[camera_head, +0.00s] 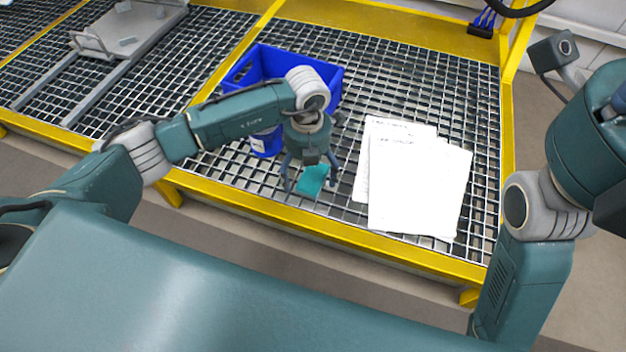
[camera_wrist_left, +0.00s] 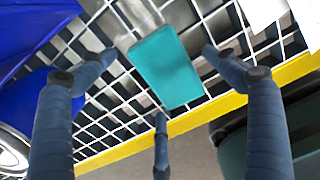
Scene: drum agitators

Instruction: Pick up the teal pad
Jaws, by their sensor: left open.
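The teal pad (camera_head: 313,179) lies flat on the metal grating near the yellow front edge, left of the papers. In the left wrist view the teal pad (camera_wrist_left: 166,67) shows between the spread fingers. My left gripper (camera_head: 311,184) is open and points down over the pad, with fingers on either side of it. In the left wrist view the open fingers of my left gripper (camera_wrist_left: 155,75) stand apart around the pad, with no clear contact. My right arm is at the right of the head view, but its gripper is not visible.
A blue crate (camera_head: 262,62) stands on the grating behind my left arm, with a blue container (camera_head: 266,142) in front of it. White papers (camera_head: 417,185) lie right of the pad. The yellow frame (camera_head: 330,238) borders the grating. A metal fixture (camera_head: 112,42) is at the far left.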

